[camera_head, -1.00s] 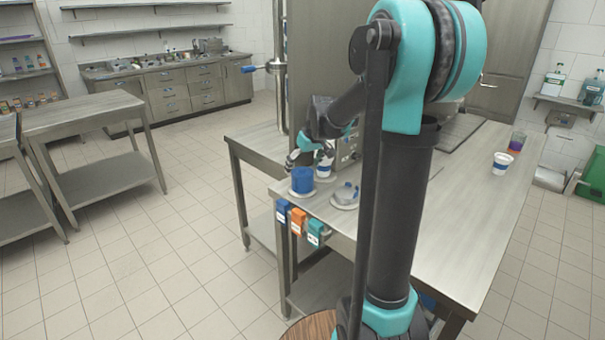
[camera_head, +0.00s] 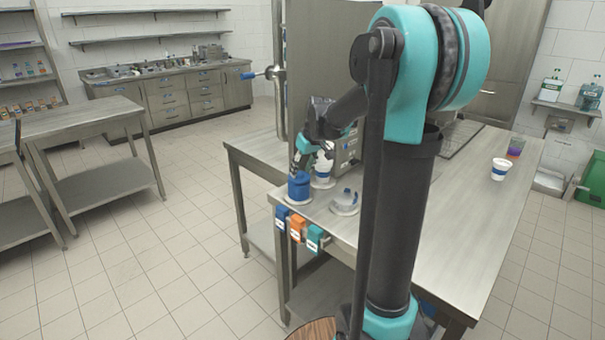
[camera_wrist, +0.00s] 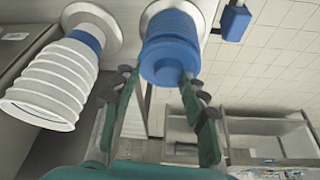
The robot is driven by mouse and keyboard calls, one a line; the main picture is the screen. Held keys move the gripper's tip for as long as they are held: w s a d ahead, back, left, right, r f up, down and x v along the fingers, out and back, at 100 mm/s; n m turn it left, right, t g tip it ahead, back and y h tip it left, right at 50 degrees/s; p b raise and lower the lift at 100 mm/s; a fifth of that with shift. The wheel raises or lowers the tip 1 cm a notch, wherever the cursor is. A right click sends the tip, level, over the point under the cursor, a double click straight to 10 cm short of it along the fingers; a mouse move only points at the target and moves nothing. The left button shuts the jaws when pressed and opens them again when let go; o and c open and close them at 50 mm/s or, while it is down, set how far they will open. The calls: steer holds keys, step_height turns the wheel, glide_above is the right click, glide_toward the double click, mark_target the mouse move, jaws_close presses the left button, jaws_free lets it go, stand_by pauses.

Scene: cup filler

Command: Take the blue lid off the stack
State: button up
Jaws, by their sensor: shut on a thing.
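The stack of blue lids (camera_head: 299,190) stands on a round pale base near the table's front left corner. In the wrist view the blue stack (camera_wrist: 172,28) is ribbed, with the end lid (camera_wrist: 168,62) facing me. My gripper (camera_head: 302,168) is at the top of the stack in the head view. In the wrist view my gripper (camera_wrist: 160,80) has a finger at each side of the end lid and is shut on it. The lid still looks in line with the stack; I see no clear gap.
A white cup stack with a blue band (camera_wrist: 50,82) stands close beside the lids. Pale lids (camera_head: 345,201) sit on another base to the right. Blue, orange and teal tags (camera_head: 297,228) hang at the table edge. A white cup (camera_head: 500,168) stands farther right.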

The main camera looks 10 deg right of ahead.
mark_target(302, 173)
step_height(302, 173, up, 4)
steer(key=shift+f, duration=0.25)
jaws_close()
step_height(302, 173, up, 15)
steer(key=o, duration=1.2)
jaws_free()
steer(key=shift+r, duration=0.1)
